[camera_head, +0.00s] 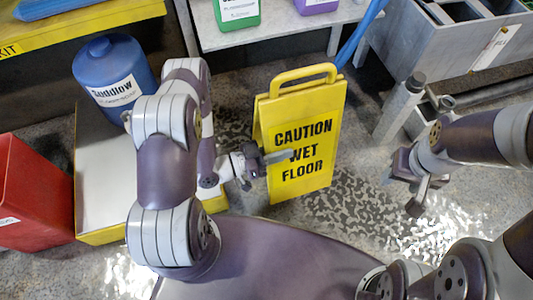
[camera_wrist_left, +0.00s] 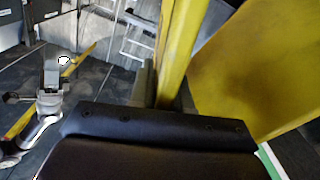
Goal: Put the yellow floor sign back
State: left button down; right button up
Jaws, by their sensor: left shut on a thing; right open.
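The yellow floor sign (camera_head: 307,140) reads "CAUTION WET FLOOR" and is upright in the middle of the head view, with its handle at the top. My left gripper (camera_head: 264,163) is shut on the sign's left edge, and one finger lies across the front panel. In the left wrist view, the sign's yellow panel (camera_wrist_left: 245,70) fills the right side, close to the dark gripper pad. I cannot tell whether the sign's feet touch the floor. My right gripper (camera_head: 402,190) is open and empty, to the right of the sign.
A shelf with a green jug (camera_head: 237,12) is behind the sign. A grey bin unit (camera_head: 440,60) stands at back right. Wet patches cover the floor between.

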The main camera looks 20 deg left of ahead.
pick_arm(q)
jog(key=w+a+f+b, duration=0.4)
jog(key=a+f+b, duration=0.6)
jog(key=f, duration=0.1)
jog(key=shift+w+a+b, duration=0.15)
jog(key=shift+w+b, duration=0.05)
jog(key=shift+b, duration=0.15)
jog(key=c, duration=1.1)
grip_release()
jog(key=shift+f, duration=0.1)
jog(key=p+v, duration=0.5)
jog(key=v, duration=0.7)
jog(key=shift+a, duration=0.1)
jog(key=shift+w, duration=0.1)
